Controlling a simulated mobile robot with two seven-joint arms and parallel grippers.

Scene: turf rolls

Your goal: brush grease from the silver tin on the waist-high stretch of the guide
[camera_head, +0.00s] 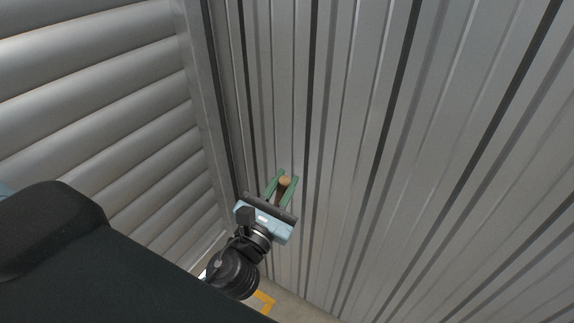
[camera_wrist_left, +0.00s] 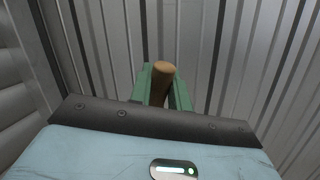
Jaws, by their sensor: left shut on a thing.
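My left gripper (camera_head: 281,186) is shut on a brown wooden handle (camera_head: 285,181), whose round end shows between the green fingers. The handle also shows in the left wrist view (camera_wrist_left: 161,82), between the fingers of the left gripper (camera_wrist_left: 163,85). It looks like a brush handle, but no bristles are in sight. The guide seems to be the upright metal channel (camera_head: 205,110) beside the slatted shutter, to the left of the gripper. I cannot tell whether the brush touches it. The silver tin and my right gripper are not in view.
A grey roller shutter (camera_head: 95,85) with horizontal slats fills the left. A ribbed metal wall (camera_head: 350,130) stands close behind the gripper and fills the right. A yellow floor marking (camera_head: 264,302) shows at the bottom. A dark part of my own body covers the lower left.

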